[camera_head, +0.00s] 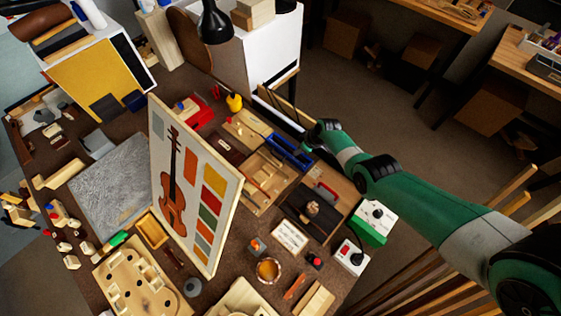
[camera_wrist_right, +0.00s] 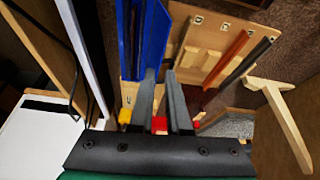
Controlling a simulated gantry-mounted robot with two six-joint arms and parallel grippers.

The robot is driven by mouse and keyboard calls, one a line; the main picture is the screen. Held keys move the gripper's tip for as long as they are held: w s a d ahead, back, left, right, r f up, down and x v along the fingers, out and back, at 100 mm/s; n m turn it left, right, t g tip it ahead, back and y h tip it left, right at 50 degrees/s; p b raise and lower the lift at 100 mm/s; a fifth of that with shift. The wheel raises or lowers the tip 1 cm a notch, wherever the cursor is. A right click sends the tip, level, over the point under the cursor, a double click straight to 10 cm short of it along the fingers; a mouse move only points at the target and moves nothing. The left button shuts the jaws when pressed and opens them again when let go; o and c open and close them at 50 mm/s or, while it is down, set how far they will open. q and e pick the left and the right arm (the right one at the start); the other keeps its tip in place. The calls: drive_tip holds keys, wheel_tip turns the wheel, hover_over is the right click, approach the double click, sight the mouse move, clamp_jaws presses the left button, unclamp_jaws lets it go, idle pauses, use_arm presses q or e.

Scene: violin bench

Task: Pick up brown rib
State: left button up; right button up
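I take the brown rib to be the brown strip (camera_wrist_right: 229,58) on the pale wooden board (camera_wrist_right: 190,60) in the right wrist view. A darker strip (camera_wrist_right: 247,62) lies beside it, so which one is meant is not certain. In the head view I cannot pick the rib out clearly. My right gripper (camera_wrist_right: 160,74) has its two grey fingers a little apart with nothing held between them. It is left of the brown strip, close to a blue tray (camera_wrist_right: 155,40). My left gripper is not in view.
In the head view, the blue tray (camera_head: 290,152) lies near the bench's far right edge. A tall painted violin panel (camera_head: 195,185) stands mid-bench. A white cabinet (camera_head: 250,60) stands behind. Small tools and boxes crowd the bench.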

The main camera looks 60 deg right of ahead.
drive_tip(key=s+d+f+m, duration=0.1)
drive_tip(key=s+d+f, duration=0.2)
drive_tip(key=s+d, duration=0.15)
drive_tip(key=b, duration=0.9)
approach(300, 158)
drive_tip(key=shift+w+a+h, duration=0.3)
drive_tip(key=shift+a, duration=0.4)
drive_tip(key=shift+w, duration=0.1)
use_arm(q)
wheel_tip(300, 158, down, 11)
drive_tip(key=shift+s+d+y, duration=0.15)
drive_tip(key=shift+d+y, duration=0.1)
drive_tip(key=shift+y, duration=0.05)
use_arm(e)
drive_tip(key=shift+w+r, duration=0.1)
drive_tip(key=b+x, duration=0.5)
drive_tip(key=b, duration=0.2)
drive_tip(key=shift+f+b, duration=0.25)
drive_tip(key=shift+b, duration=0.1)
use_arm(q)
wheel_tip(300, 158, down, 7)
use_arm(e)
drive_tip(key=shift+r, duration=0.15)
clamp_jaws()
